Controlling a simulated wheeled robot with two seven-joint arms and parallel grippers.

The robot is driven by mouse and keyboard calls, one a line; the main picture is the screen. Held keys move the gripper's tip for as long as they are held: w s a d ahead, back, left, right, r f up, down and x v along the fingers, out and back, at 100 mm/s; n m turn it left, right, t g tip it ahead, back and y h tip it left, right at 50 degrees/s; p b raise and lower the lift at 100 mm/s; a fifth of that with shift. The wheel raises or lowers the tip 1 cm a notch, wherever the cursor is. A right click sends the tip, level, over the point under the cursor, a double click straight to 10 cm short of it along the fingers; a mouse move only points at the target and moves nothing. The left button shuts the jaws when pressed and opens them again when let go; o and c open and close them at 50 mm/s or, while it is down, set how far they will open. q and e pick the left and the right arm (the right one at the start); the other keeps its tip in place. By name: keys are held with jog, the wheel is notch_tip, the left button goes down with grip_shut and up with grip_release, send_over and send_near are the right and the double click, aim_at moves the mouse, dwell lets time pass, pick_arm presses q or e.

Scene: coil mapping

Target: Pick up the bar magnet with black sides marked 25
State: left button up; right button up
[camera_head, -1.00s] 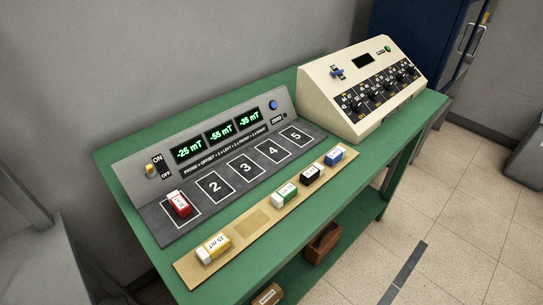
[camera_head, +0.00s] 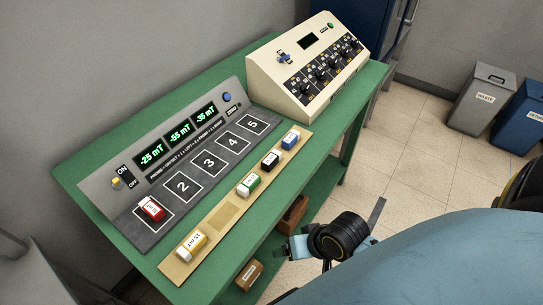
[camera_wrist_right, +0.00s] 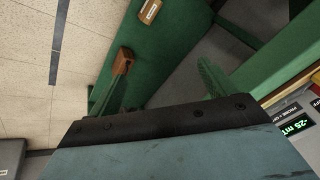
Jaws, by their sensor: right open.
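The black-sided bar magnet (camera_head: 271,160) with a white label lies on the tan strip (camera_head: 205,238) along the green bench's front, between a green-sided magnet (camera_head: 249,184) and a blue-sided magnet (camera_head: 291,139). Its number is too small to read. My right gripper (camera_head: 291,249) is in front of the bench, apart from the magnet, below and right of it in the picture. The right wrist view shows its two fingers (camera_wrist_right: 160,80) spread with nothing between them. My left gripper is not in view.
A red magnet (camera_head: 152,209) sits on pad 1 of the grey panel (camera_head: 148,236); pads 2 to 5 are empty. A cream console (camera_head: 280,85) stands behind. Wooden blocks (camera_head: 249,275) sit on the lower shelf.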

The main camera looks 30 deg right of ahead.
notch_tip(320, 180, up, 4)
jog(key=w+m+y, duration=0.1)
jog(key=m, duration=0.2)
jog(key=m+t+y, duration=0.2)
jog(key=m+t, duration=0.6)
jog(key=m, duration=1.6)
send_near(274, 159)
jog(key=shift+m, duration=0.3)
jog(key=x, duration=0.5)
jog(key=shift+w+a+r, duration=0.1)
jog(key=shift+w+a, duration=0.15)
jog(key=shift+w, duration=0.2)
jog(key=x, duration=0.2)
jog(key=b+x, duration=0.1)
jog(key=x, duration=0.1)
jog(key=shift+w+d+f, duration=0.1)
jog(key=shift+f, duration=0.25)
jog(key=shift+w+f, duration=0.15)
jog(key=shift+w, duration=0.2)
jog(key=c, duration=1.1)
